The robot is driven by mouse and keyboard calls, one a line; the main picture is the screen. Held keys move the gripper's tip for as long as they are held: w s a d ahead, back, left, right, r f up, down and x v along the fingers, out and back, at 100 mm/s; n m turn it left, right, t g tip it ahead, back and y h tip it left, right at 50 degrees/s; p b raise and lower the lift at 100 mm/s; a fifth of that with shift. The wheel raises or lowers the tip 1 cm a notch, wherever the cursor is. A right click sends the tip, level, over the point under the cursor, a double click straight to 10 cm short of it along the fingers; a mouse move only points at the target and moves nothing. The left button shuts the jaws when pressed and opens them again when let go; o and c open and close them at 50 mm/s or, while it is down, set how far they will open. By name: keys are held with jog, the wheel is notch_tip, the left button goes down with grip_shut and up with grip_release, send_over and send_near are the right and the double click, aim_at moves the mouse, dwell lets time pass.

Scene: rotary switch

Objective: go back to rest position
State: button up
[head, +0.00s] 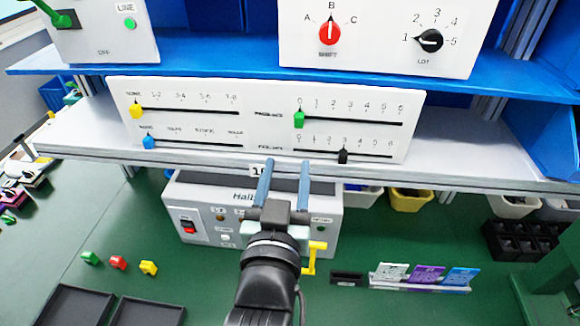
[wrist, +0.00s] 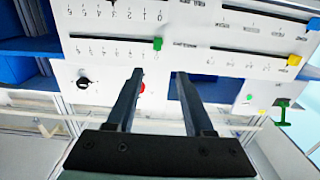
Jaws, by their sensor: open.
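My gripper (head: 285,166) is open and empty, its two fingers apart. In the wrist view the fingers (wrist: 160,74) stand clear of each other with nothing between the tips. The red SHIFT knob (head: 330,34) points up to B. The black LOT knob (head: 430,40) points left to 1. In the turned wrist view, a finger partly hides the red knob (wrist: 141,88); the black knob (wrist: 83,83) shows too.
A slider panel (head: 255,130) with yellow, blue, green and black sliders stands on the grey shelf (head: 450,170) behind the gripper. A yellow crank (head: 314,258) sits right of my wrist.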

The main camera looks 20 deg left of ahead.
jog(key=d+r+m+t+h, duration=0.1)
jog(key=d+r+t, duration=0.25)
jog(key=r, duration=0.65)
jog(key=d+r+m+t+h, duration=0.15)
jog(key=d+r, duration=0.35)
jog(key=r, duration=0.5)
jog(key=s+d+r+t+h, duration=0.1)
jog(key=s+d+r+t, duration=0.1)
jog(key=r, duration=0.6)
jog(key=s+d+r+t+h, duration=0.1)
jog(key=s+d+r+t, duration=0.2)
jog(key=s+r, duration=0.3)
notch_tip(320, 180, up, 2)
jog(key=shift+d+r+m, duration=0.15)
jog(key=shift+d+m, duration=0.2)
jog(key=shift+d, duration=0.45)
jog(key=shift+h, duration=0.25)
